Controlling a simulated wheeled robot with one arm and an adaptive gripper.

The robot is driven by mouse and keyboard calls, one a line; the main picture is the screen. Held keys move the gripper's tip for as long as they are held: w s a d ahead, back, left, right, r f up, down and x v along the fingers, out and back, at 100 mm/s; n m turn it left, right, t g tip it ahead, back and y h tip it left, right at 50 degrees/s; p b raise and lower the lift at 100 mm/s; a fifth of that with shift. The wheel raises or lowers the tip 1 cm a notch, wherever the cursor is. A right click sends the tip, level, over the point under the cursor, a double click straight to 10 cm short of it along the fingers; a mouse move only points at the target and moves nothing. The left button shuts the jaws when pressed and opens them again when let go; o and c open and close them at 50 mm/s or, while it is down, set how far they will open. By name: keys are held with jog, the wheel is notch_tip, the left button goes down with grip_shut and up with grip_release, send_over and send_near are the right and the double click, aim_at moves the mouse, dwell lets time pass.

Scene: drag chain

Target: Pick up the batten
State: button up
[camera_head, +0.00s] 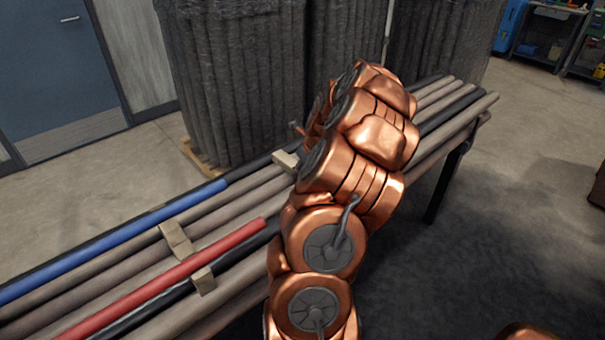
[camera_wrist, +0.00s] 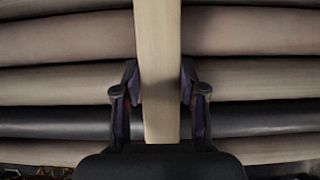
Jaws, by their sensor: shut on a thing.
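A pale wooden batten (camera_wrist: 157,40) runs upright through the middle of the wrist view, in front of the pipes. The two dark fingers of my gripper (camera_wrist: 160,92) stand on either side of it and are shut on it. Whether the batten rests on the pipes or is clear of them, I cannot tell. In the head view my copper-coloured arm hides the gripper. A pale wooden piece (camera_head: 286,160) shows just left of the arm there; I cannot tell if it is the held batten.
Long grey-brown pipes (camera_head: 140,265) lie side by side on a rack, with a blue pipe (camera_head: 120,240) and a red pipe (camera_head: 165,280) among them. Dark ribbed stacks (camera_head: 240,80) stand behind.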

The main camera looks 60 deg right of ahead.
jog(key=c, duration=0.3)
jog(key=shift+c, duration=0.2)
